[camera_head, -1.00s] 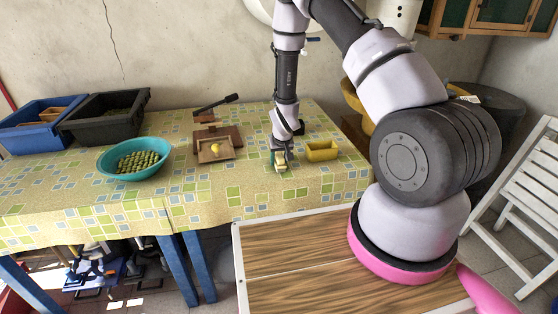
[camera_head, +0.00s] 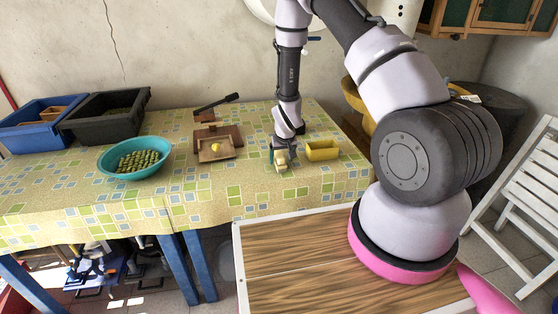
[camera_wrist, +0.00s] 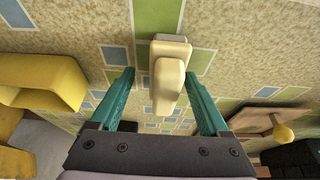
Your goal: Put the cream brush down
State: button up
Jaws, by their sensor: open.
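The cream brush (camera_wrist: 168,80) lies between the two teal fingers of my gripper (camera_wrist: 160,90) in the wrist view, with a visible gap on each side. It appears to rest on the patterned tablecloth. In the head view the brush (camera_head: 281,162) shows as a small pale block below my gripper (camera_head: 283,158), on the table just left of the yellow container. My gripper is open and points down at the table. The underside of the brush is hidden.
A yellow container (camera_head: 322,149) stands close to the right of the gripper. A wooden board with a yellow knob (camera_head: 215,148) lies to the left. A teal bowl (camera_head: 107,162) of green items and a black crate (camera_head: 76,125) are farther left. The tablecloth in front is clear.

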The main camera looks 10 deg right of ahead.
jog(key=s+d+r+m, duration=0.1)
jog(key=s+r, duration=0.3)
jog(key=r, duration=0.8)
jog(key=s+d+r+m+t+y, duration=0.1)
jog(key=s+r, duration=0.3)
jog(key=r, duration=0.9)
jog(key=s+d+r+m, duration=0.1)
jog(key=s+r, duration=0.2)
jog(key=r, duration=0.9)
jog(key=s+d+r, duration=0.1)
jog(key=s+r, duration=0.5)
jog(key=s, duration=0.3)
jog(key=s+d+r+m+t+y, duration=0.1)
jog(key=s+r, duration=0.5)
jog(key=s, duration=0.3)
jog(key=shift+s+r+t, duration=0.25)
jog(key=shift+r+t, duration=0.05)
jog(key=shift+r, duration=0.05)
